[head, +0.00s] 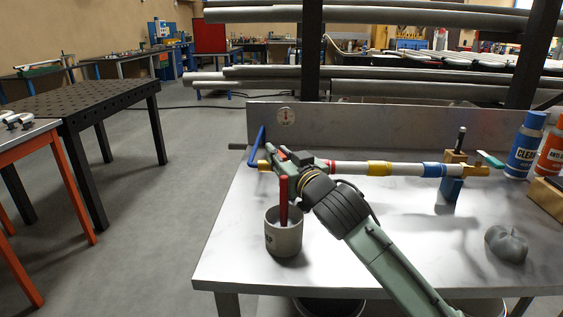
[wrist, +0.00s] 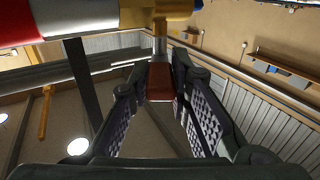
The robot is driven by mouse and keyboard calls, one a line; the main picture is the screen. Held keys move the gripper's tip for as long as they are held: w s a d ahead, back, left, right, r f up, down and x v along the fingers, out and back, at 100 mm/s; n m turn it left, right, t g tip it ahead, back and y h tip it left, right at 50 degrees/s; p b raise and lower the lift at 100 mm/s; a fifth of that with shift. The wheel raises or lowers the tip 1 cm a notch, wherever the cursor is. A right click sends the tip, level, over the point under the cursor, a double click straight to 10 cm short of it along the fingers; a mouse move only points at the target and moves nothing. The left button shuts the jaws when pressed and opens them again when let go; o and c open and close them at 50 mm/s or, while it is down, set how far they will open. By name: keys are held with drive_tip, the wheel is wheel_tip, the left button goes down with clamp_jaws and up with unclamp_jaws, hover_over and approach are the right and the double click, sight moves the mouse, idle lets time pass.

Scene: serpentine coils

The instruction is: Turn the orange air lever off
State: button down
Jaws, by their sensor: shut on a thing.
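In the wrist view a lever with a dull orange-red grip (wrist: 160,82) hangs by a metal stem from a brass valve body (wrist: 172,10). My gripper (wrist: 160,88) is shut on that grip, one finger on each side. In the head view my gripper (head: 278,156) is at the left end of the banded pipe (head: 348,168) and hides the lever there. A brass end piece (head: 263,165) and a blue lever (head: 257,148) show just left of it.
A grey mug (head: 284,238) stands below my gripper; a red rod (head: 284,200) appears to stand in it. A teal lever (head: 491,158) is at the pipe's right end. Spray cans (head: 526,145) and a dark lump (head: 506,244) are on the right.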

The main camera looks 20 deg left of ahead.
drive_tip(key=shift+s+a, duration=0.1)
drive_tip(key=shift+a, duration=0.05)
drive_tip(key=c, duration=1.7)
unclamp_jaws()
drive_tip(key=shift+o, duration=1.1)
drive_tip(key=v, duration=1.2)
